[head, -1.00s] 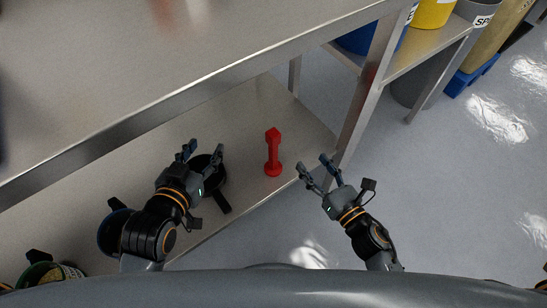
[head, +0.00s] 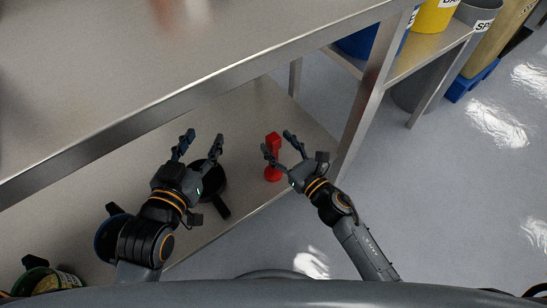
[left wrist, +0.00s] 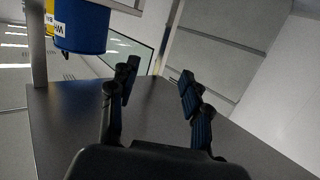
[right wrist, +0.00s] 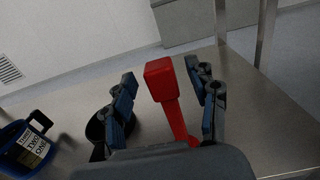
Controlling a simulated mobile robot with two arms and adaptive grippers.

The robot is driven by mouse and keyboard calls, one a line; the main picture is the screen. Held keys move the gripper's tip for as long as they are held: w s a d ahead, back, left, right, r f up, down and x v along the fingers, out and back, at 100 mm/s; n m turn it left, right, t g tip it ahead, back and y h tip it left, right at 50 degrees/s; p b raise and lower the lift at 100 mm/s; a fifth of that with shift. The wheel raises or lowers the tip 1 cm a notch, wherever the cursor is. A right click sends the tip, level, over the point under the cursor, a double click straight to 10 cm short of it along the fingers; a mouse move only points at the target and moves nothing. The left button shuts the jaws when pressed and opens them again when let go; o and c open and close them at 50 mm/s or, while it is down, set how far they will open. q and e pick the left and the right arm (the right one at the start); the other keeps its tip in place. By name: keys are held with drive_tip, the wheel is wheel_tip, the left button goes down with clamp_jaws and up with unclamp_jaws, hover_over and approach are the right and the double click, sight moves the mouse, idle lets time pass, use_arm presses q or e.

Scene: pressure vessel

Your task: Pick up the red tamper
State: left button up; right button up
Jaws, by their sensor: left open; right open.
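The red tamper (head: 273,143) stands upright on the lower steel shelf (head: 240,120), with a square head on top and a round base. In the right wrist view the tamper (right wrist: 161,80) shows between the two open fingers, its lower part hidden by the gripper body. My right gripper (head: 278,142) is open close to the tamper, one fingertip overlapping it in the head view; I cannot tell whether they touch. My left gripper (head: 203,138) is open and empty to the left, above a black pan. The tamper is not in the left wrist view.
The black pan (head: 222,208) lies left of the tamper. The upper tabletop (head: 190,50) overhangs the shelf, and a table leg (head: 365,95) stands to the right. A blue pot (right wrist: 15,140) and a green container (head: 45,282) sit at left. Open floor lies right.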

drive_tip(key=x, duration=0.2)
drive_tip(key=shift+w+a, duration=0.15)
drive_tip(key=shift+w, duration=0.1)
clamp_jaws()
drive_tip(key=shift+r, duration=0.15)
